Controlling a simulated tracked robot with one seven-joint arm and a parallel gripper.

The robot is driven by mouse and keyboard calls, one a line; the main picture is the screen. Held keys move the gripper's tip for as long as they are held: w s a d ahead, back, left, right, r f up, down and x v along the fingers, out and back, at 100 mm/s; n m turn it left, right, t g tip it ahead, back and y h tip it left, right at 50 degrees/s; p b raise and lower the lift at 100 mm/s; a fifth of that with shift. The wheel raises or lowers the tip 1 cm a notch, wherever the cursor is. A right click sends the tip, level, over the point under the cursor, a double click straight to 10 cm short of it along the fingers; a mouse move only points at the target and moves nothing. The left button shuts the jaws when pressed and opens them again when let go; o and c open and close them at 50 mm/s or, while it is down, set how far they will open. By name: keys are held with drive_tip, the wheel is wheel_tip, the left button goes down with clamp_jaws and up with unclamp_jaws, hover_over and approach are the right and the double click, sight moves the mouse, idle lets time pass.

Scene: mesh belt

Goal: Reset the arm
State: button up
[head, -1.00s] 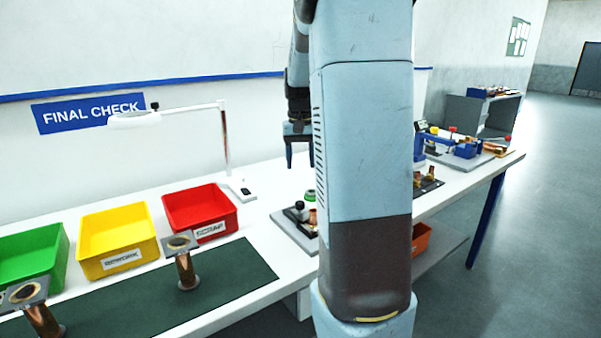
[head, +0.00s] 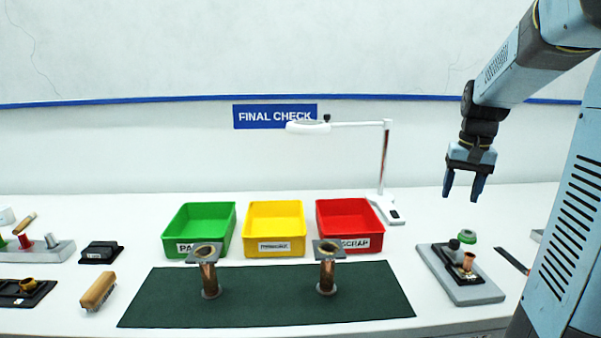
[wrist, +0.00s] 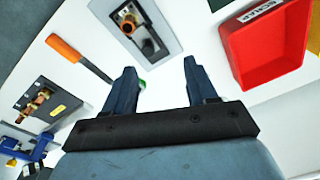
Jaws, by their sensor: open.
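My gripper (head: 464,186) is open and empty. It hangs in the air above the right part of the white bench, with its fingers pointing down. Below it on the bench is a grey plate (head: 478,293) with a dark knob and a small copper fitting on it. In the wrist view my two dark fingers (wrist: 157,85) are spread apart with only white bench top between them, and a bit of green showing behind the left finger.
Green (head: 189,245), yellow (head: 262,247) and red (head: 336,250) bins stand along the back. Two flanged copper tubes (head: 209,275) (head: 327,276) stand on a dark green mat (head: 262,312). A white lamp (head: 386,160) rises left of my gripper. An orange-handled tool (wrist: 68,50) lies nearby.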

drive_tip(key=s+a+r+n+t, duration=0.2)
drive_tip(key=s+a+n+t, duration=0.2)
drive_tip(key=s+a, duration=1.1)
drive_tip(key=s, duration=0.5)
drive_tip(key=shift+a+t, duration=0.3)
drive_tip(key=shift+a, duration=0.1)
